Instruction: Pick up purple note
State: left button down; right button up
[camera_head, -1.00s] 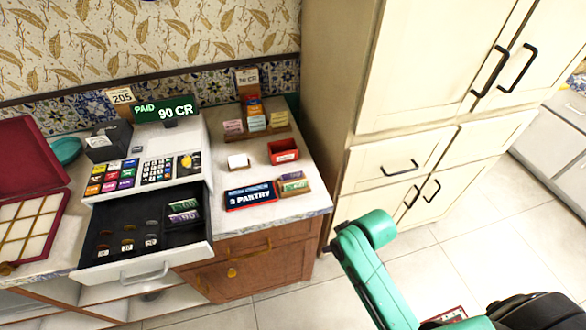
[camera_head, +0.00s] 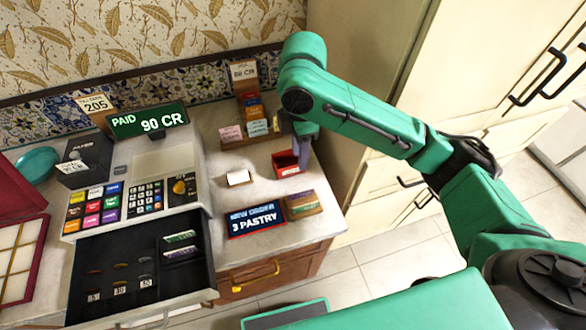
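A purple note (camera_head: 182,252) stands in the right part of the open cash drawer (camera_head: 196,287), just in front of a green note (camera_head: 180,237). On the counter, a small wooden holder (camera_head: 303,213) carries more notes with green and purplish edges, too small to tell apart. My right gripper (camera_head: 303,150) points down beside the red box (camera_head: 285,162), above the counter and apart from the notes in the drawer. Its fingers are seen nearly edge-on, so their opening is unclear. My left gripper is not in view.
The cash register (camera_head: 140,180) reads PAID 90 CR on its display (camera_head: 150,121). A NEW ORDER 3 PASTRY sign (camera_head: 254,219) stands beside the note holder. A tiered card rack (camera_head: 247,135) is behind the red box. A tall cabinet (camera_head: 385,60) bounds the counter's right.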

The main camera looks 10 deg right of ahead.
jog(key=w, duration=0.1)
jog(key=p, duration=0.1)
send_over(301, 192)
jog(key=s, duration=0.1)
notch_tip(301, 192, down, 7)
jog(key=f+p, duration=0.1)
jog(key=f, duration=0.2)
jog(key=w+f+p, duration=0.1)
jog(key=f, duration=0.2)
jog(key=shift+w, duration=0.2)
jog(key=shift+s+f, duration=0.1)
jog(key=shift+f, duration=0.2)
jog(key=shift+s, duration=0.15)
jog(key=c, duration=0.4)
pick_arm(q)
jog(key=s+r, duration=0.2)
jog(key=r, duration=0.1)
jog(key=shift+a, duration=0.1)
pick_arm(e)
grip_shut()
